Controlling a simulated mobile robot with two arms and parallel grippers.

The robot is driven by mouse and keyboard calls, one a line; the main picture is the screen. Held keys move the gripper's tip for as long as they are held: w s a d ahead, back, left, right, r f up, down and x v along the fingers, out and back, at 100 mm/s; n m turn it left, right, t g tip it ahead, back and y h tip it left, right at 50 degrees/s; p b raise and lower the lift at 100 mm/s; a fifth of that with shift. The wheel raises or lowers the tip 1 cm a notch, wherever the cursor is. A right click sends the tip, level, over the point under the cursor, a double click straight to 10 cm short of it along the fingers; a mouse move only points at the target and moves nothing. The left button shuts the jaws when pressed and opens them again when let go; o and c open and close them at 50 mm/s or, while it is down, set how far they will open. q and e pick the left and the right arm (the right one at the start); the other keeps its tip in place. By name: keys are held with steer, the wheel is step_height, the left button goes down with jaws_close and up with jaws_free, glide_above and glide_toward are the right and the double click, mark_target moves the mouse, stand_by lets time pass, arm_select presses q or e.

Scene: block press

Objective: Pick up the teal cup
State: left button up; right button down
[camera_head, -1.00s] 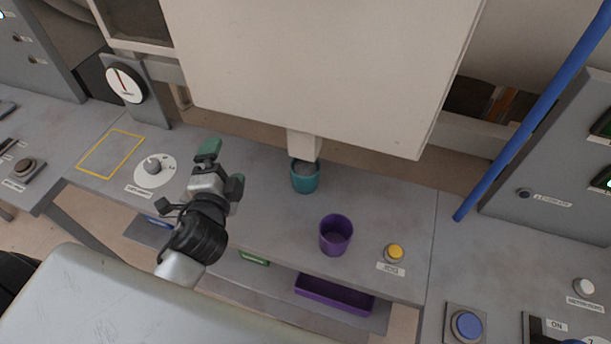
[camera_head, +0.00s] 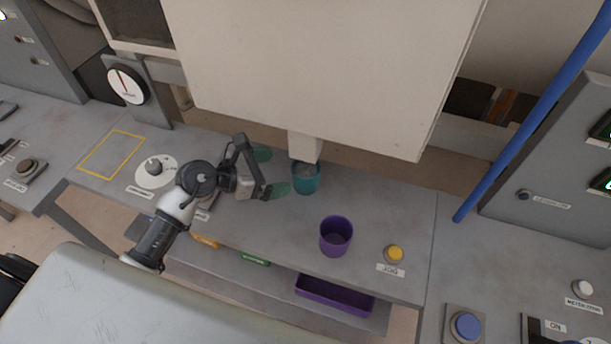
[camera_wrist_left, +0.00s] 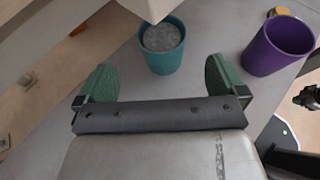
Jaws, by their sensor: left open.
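The teal cup (camera_head: 306,180) stands upright on the grey bench under the spout of the large beige machine. It holds grey material, which shows in the left wrist view, where the cup (camera_wrist_left: 162,58) sits ahead of and between the fingertips. My left gripper (camera_head: 272,172) is open, just left of the cup, with its green fingers pointing at it. In the left wrist view the gripper (camera_wrist_left: 162,80) is empty, and no finger visibly touches the cup.
A purple cup (camera_head: 336,238) stands to the right and nearer. A yellow button (camera_head: 395,254) is right of it. The beige machine (camera_head: 320,70) hangs close above the teal cup. A purple tray (camera_head: 334,294) is on the lower shelf.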

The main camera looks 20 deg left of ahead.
mark_target(302, 171)
arm_select(q)
steer(key=x, duration=0.3)
steer(key=shift+w+d, duration=0.1)
steer(key=shift+s+f+p+x, duration=0.15)
steer(key=shift+p+x, duration=0.15)
steer(key=shift+x, duration=0.55)
steer(key=shift+f+p+x, duration=0.15)
steer(key=shift+p+x, duration=0.15)
steer(key=shift+x, duration=0.6)
steer(key=shift+s+f+p+x, duration=0.15)
steer(key=shift+p+x, duration=0.15)
steer(key=shift+x, duration=0.55)
steer(key=c, duration=1)
steer(key=shift+c, duration=0.3)
steer(key=shift+r, duration=0.15)
